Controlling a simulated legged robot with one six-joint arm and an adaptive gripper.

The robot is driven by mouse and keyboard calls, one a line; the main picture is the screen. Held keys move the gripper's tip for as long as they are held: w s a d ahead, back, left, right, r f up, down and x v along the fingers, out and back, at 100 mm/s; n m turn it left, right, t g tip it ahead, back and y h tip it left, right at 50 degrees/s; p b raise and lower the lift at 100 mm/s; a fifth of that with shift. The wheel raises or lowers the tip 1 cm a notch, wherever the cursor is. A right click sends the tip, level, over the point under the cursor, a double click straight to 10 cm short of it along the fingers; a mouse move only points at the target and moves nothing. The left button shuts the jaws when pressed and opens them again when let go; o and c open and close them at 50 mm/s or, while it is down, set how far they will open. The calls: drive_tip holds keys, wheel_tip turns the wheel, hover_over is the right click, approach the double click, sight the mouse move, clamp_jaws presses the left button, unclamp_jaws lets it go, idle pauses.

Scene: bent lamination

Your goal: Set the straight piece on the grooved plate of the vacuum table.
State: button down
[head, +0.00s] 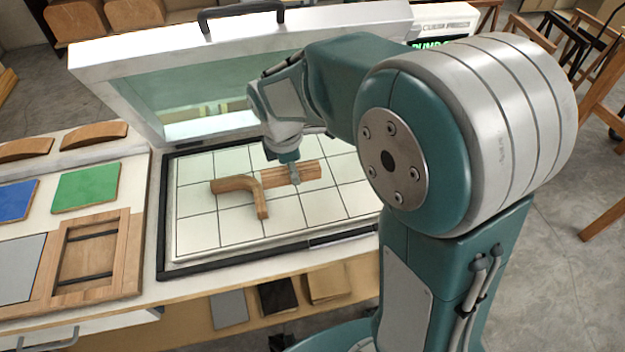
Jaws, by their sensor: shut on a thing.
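The straight wooden piece (312,170) is a short, layered brown bar over the middle of the grooved plate. My gripper (294,178) comes down from above and is shut on it near its middle. The white grooved plate (198,233) has dark grid lines and lies in the black-framed vacuum table. I also cannot tell whether the straight piece rests on the plate or hovers slightly.
The raised lid (120,60) with a window and black handle stands behind the plate. Left on the bench are a green panel (86,186), a blue panel (14,201), a wooden frame (128,255) and curved wooden pieces (94,135). The plate's front and left are bare.

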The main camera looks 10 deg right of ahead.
drive_tip(key=w+d+f, duration=0.2)
drive_tip(key=d, duration=0.1)
hover_over(321, 189)
drive_tip(key=a, duration=0.2)
wheel_tip(321, 189, down, 4)
drive_tip(key=shift+s+d+f, duration=0.1)
drive_tip(key=shift+d+f, duration=0.05)
drive_tip(key=shift+f, duration=0.1)
drive_tip(key=shift+d+f, duration=0.2)
drive_tip(key=shift+d, duration=0.1)
drive_tip(key=f, duration=0.1)
drive_tip(key=d+f, duration=0.1)
drive_tip(key=f, duration=0.1)
drive_tip(key=shift+f, duration=0.1)
drive_tip(key=shift+w+f, duration=0.2)
drive_tip(key=shift+f, duration=0.1)
drive_tip(key=shift+a, duration=0.3)
drive_tip(key=c, duration=0.6)
unclamp_jaws()
drive_tip(key=shift+o, duration=1.1)
drive_tip(key=shift+d, duration=0.15)
